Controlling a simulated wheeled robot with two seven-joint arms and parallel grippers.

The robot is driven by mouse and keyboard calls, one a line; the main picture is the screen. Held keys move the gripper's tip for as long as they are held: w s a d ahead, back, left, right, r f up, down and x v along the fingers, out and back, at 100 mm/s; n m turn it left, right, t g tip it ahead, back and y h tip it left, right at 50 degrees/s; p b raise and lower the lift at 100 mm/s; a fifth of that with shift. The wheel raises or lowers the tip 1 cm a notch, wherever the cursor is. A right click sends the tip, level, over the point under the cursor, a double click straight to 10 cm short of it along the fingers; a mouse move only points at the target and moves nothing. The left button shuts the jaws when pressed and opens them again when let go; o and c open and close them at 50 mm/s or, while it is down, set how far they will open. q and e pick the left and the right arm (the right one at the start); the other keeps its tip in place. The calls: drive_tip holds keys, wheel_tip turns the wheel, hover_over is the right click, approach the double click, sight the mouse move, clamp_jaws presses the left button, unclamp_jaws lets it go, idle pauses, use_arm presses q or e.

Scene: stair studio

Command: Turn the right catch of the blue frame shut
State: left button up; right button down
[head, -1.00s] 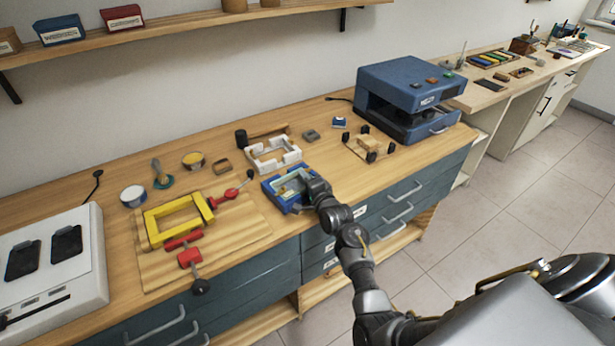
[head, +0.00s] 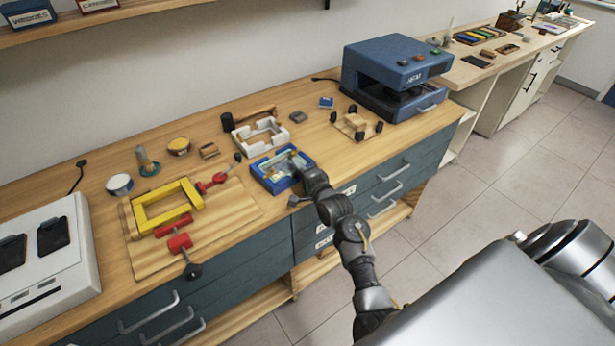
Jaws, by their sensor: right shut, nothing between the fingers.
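The blue frame (head: 268,182) lies on the wooden bench near its front edge, with pale and yellowish parts inside it. My right gripper (head: 297,163) is at the frame's right side, its fingertips over or against that side; whether they touch is too small to tell. It is shut with nothing seen in it. The wrist and fingers hide the right part of the frame, and the right catch cannot be made out behind them. My left gripper does not show.
A yellow frame with red clamps (head: 165,207) lies to the left on a wooden board. A white frame (head: 260,135) lies just behind the blue one. A blue machine (head: 395,75) stands at the back right. A small wheeled wooden piece (head: 355,124) lies before it.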

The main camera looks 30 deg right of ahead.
drive_tip(key=shift+s+r+b, duration=0.15)
drive_tip(key=shift+s+b, duration=0.25)
drive_tip(key=shift+s, duration=2.75)
